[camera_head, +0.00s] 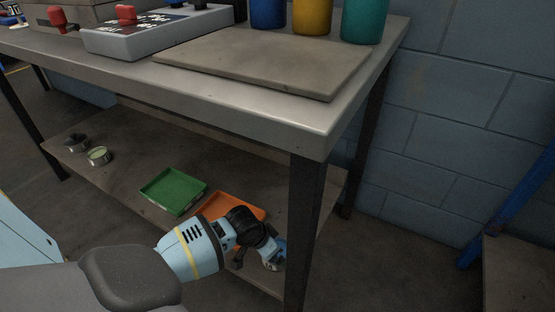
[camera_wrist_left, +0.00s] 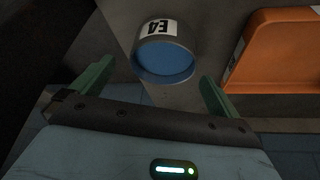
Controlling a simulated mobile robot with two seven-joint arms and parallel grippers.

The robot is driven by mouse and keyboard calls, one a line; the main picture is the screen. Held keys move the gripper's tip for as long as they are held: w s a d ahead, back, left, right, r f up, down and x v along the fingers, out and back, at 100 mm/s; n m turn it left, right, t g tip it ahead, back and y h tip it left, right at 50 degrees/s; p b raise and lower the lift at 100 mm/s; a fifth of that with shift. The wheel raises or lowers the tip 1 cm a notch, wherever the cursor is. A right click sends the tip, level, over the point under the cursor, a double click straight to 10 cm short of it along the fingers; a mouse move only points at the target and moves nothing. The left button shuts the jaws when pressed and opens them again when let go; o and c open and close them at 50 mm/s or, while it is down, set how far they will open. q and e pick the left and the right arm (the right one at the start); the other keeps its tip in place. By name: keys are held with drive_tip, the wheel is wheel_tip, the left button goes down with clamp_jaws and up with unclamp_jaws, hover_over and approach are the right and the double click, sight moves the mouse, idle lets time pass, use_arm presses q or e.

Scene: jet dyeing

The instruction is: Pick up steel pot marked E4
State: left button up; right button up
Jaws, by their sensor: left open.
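The steel pot marked E4 (camera_wrist_left: 177,42) shows in the left wrist view, with a white label on its wall and blue inside. It lies beyond and between the two green fingertips of my left gripper (camera_wrist_left: 156,76), which is open and empty. In the head view, my left arm reaches in from the left to the lower shelf. A small steel and blue shape beside the wrist (camera_head: 272,262) looks like the same pot, partly hidden; its label cannot be read there. My right gripper is in neither view.
An orange tray (camera_head: 240,204) lies close beside the wrist, and a green tray (camera_head: 173,190) to its left. Two more small pots stand at the shelf's left (camera_head: 98,156). The tabletop (camera_head: 310,130) overhangs the shelf, and a dark table leg (camera_head: 304,220) stands just right of the wrist.

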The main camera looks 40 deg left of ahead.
sight(282, 254)
use_arm(q)
drive_tip(key=b+x, duration=0.3)
drive_tip(key=x, duration=0.1)
drive_tip(key=shift+a+f, duration=0.2)
drive_tip(key=shift+w+f, duration=0.3)
drive_tip(key=shift+f, duration=0.05)
drive_tip(key=shift+r, duration=0.1)
drive_tip(key=shift+c, duration=1.1)
drive_tip(key=c, duration=1.1)
drive_tip(key=shift+r, duration=0.15)
